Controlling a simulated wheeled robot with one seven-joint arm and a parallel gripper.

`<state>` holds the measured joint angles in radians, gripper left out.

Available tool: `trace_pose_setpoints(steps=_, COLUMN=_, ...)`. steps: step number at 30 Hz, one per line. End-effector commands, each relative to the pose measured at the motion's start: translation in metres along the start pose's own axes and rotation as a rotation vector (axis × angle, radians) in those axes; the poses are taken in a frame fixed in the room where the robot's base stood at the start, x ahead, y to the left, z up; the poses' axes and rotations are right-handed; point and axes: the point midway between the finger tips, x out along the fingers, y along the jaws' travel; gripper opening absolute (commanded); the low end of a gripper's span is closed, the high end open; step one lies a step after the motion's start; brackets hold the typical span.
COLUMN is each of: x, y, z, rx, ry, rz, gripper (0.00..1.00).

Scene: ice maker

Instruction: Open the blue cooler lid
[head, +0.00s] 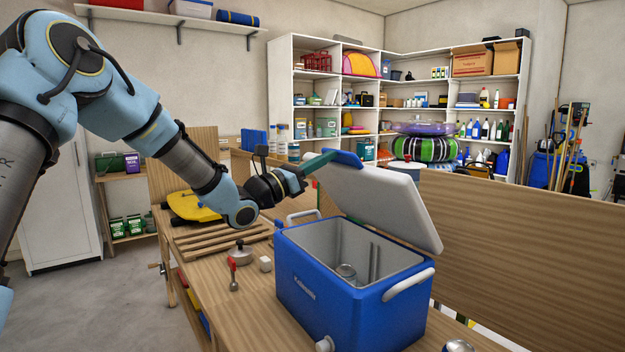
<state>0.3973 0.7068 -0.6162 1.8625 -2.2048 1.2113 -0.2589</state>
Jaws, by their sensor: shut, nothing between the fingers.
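The blue cooler (345,303) stands on the wooden workbench. A blue tab (344,158) is at the lid's upper left edge. My gripper (322,163) is shut with nothing between its fingers. Its tip is at the lid's upper left edge, by the blue tab; whether it touches is hard to tell.
A lidded pot (239,254), a red-handled utensil (233,275) and a small white cube (265,264) lie left of the cooler. A yellow object (196,206) sits behind them. A wooden panel (520,255) stands behind the lid.

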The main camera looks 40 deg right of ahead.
Motion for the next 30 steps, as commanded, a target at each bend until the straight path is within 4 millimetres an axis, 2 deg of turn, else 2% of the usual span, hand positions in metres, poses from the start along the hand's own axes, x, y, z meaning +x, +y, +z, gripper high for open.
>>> trace_pose_setpoints(steps=1, x=0.015, y=-0.001, z=0.005, rx=0.002, ry=-0.004, rz=-0.003, gripper=0.0)
trace_pose_setpoints(steps=6, x=0.062, y=-0.001, z=0.015, rx=-0.001, ry=-0.006, rz=-0.003, gripper=0.0)
trace_pose_setpoints(steps=15, x=0.134, y=-0.001, z=0.016, rx=-0.001, ry=-0.004, rz=-0.002, gripper=0.0)
trace_pose_setpoints(steps=22, x=0.167, y=-0.001, z=0.013, rx=-0.001, ry=-0.002, rz=-0.001, gripper=0.0)
trace_pose_setpoints(steps=30, x=0.183, y=-0.001, z=0.009, rx=0.0, ry=0.0, rz=0.0, gripper=0.0)
